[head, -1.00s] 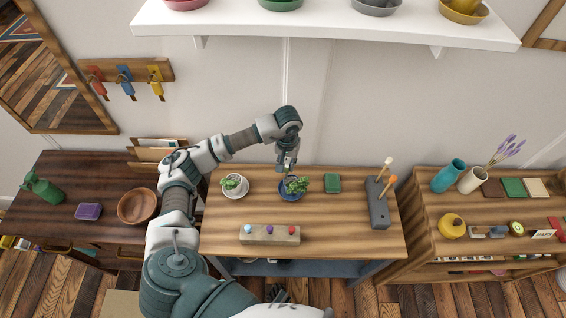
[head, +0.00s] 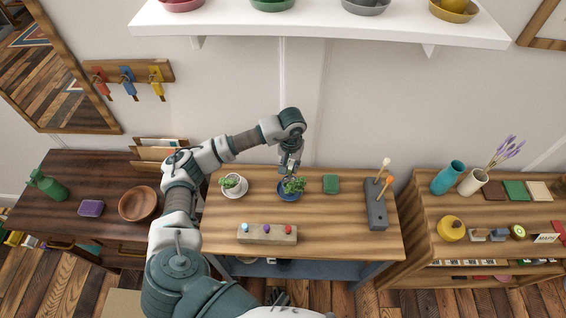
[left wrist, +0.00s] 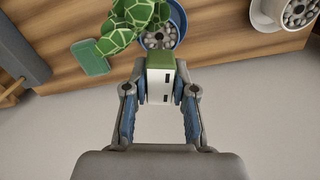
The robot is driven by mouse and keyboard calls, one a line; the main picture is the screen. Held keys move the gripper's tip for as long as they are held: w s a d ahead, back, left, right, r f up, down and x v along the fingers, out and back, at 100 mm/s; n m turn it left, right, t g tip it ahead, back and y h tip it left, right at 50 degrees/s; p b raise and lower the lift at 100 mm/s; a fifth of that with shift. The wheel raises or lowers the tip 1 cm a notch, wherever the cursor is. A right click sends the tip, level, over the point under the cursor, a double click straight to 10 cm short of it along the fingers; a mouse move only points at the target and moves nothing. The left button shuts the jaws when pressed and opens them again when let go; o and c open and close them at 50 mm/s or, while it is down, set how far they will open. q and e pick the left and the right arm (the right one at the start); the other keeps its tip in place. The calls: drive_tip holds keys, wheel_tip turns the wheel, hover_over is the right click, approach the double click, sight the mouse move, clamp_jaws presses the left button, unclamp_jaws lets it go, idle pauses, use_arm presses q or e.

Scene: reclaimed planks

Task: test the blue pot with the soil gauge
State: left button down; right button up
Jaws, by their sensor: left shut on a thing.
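The blue pot (head: 289,195) with a green leafy plant stands on the middle wooden table; it also shows in the left wrist view (left wrist: 177,22), with grey pebbles inside. My left gripper (head: 290,168) is right over the pot, pointing down. In the left wrist view its fingers (left wrist: 160,92) are shut on a small white block with a green end, seemingly the soil gauge (left wrist: 159,84). Its far end lies against the view of the pot; whether it touches the pebbles is hidden. A dark part at the bottom edge seems to be my right gripper (head: 279,296), mostly hidden.
A white pot (head: 234,188) with a plant stands left of the blue one. A green block (head: 331,184) and a grey holder (head: 377,211) with two sticks are to the right. A white shelf (head: 320,27) hangs above.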

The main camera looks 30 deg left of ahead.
use_arm(q)
drive_tip(key=shift+a+f, duration=0.4)
drive_tip(key=shift+a, duration=0.15)
drive_tip(key=shift+d, duration=0.95)
drive_tip(key=shift+a+f+b, duration=0.1)
drive_tip(key=shift+b, duration=0.25)
drive_tip(key=shift+d+f+b, duration=0.15)
drive_tip(key=shift+d+b, duration=0.2)
drive_tip(key=shift+d, duration=0.85)
drive_tip(key=shift+a, duration=1.35)
drive_tip(key=shift+a+b, duration=0.1)
drive_tip(key=shift+b, duration=0.2)
use_arm(e)
drive_tip(key=shift+s+a+f, duration=0.2)
drive_tip(key=shift+f, duration=0.3)
drive_tip(key=shift+s+a+f, duration=0.15)
drive_tip(key=shift+a+f, duration=0.05)
drive_tip(key=shift+f, duration=0.25)
